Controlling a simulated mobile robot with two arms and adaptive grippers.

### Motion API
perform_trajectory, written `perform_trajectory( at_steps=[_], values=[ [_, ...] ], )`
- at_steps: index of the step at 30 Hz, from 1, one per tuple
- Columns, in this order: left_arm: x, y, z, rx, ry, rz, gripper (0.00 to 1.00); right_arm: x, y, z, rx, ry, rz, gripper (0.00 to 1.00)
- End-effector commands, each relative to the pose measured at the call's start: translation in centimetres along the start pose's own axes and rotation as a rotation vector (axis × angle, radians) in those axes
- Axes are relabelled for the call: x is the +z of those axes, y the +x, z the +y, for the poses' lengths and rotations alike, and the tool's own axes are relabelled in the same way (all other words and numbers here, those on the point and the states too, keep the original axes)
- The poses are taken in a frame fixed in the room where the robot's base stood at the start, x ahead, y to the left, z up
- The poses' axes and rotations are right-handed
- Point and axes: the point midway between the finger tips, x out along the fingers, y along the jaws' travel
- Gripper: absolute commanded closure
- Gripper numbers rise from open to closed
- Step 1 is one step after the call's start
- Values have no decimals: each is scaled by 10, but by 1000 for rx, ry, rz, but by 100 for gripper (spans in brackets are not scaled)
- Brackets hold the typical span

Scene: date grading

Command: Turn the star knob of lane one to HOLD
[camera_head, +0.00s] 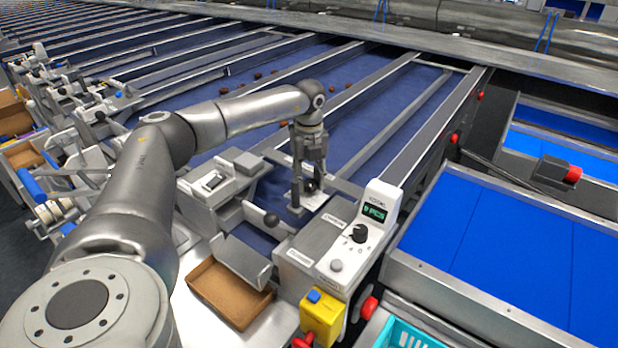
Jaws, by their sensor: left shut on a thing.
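My left gripper (308,187) points down at the near end of a blue lane. It is shut on a small dark knob, which I take for the star knob (312,186), above a white plate (318,201). The fingers hide most of the knob, so its arms and pointing direction cannot be made out. Any HOLD mark on the plate is too small to read. My right gripper is out of view.
A white control box (381,199) with a green display and black dial stands just right of the gripper. A grey box with a lever (219,182) is to the left. An open cardboard tray (213,291) and yellow box (322,321) are in front.

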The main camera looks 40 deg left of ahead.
Motion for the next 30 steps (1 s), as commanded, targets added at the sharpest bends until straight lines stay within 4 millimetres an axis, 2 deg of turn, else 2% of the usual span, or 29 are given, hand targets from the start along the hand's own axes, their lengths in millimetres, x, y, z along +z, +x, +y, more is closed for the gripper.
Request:
perform_trajectory(
  at_steps=[11,30],
  values=[
    [0,0,-1,0,143,0,88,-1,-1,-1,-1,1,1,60],
    [-1,0,-4,-1,732,0,88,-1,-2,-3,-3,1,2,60]
  ],
)
